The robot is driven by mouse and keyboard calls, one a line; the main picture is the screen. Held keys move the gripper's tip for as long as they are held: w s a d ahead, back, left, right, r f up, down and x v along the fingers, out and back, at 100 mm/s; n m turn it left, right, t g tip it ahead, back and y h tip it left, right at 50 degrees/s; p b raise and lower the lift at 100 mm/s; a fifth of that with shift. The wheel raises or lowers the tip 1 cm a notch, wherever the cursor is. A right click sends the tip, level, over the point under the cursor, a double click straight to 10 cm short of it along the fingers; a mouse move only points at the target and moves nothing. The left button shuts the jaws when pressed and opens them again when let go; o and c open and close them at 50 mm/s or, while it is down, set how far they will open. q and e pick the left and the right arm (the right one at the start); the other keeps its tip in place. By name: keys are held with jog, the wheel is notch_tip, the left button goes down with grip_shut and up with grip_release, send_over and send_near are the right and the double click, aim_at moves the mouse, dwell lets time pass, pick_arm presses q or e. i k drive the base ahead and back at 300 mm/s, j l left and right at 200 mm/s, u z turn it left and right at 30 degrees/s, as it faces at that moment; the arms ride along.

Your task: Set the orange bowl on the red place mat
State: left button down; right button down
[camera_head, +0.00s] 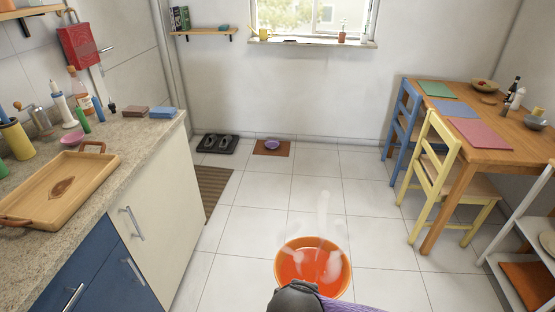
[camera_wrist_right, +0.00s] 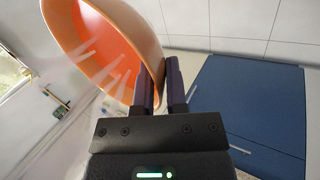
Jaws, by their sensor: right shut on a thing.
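The orange bowl (camera_head: 298,262) is in the lower middle of the head view, held above the tiled floor. It also shows at the upper left of the right wrist view (camera_wrist_right: 110,50), tilted in that picture. My right gripper (camera_wrist_right: 160,80) is shut on the bowl's rim. In the head view only a dark part of my right arm shows at the bowl's near edge; the fingertips are hidden. Pale translucent streaks show over the bowl. The red place mat (camera_head: 480,135) lies bare on the wooden table at the right. My left gripper is not in view.
The table (camera_head: 490,106) also holds a green mat (camera_head: 435,89), a blue mat (camera_head: 455,109), bowls and bottles. A yellow chair (camera_head: 445,165) and a blue chair (camera_head: 402,120) stand at its left side. A white shelf (camera_head: 515,240) is nearer right. The middle floor is clear.

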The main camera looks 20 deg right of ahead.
aim_at(478, 133)
jog(key=i+l+z, duration=0.35)
jog(key=i+l, duration=0.15)
jog(key=i+l+z, duration=0.35)
jog(key=i, duration=0.25)
jog(key=i+l+z, duration=0.15)
jog(key=i+z, duration=0.25)
jog(key=i, duration=0.2)
jog(key=i+z, duration=0.35)
jog(key=i, duration=0.25)
jog(key=i+z, duration=0.35)
jog(key=i, duration=0.2)
jog(key=i+j+z, duration=0.1)
jog(key=i+z, duration=0.25)
jog(key=i, duration=0.2)
jog(key=i+j+z, duration=0.35)
jog(key=i, duration=0.2)
jog(key=i+j+z, duration=0.3)
jog(key=i+j, duration=0.05)
jog(key=i, duration=0.15)
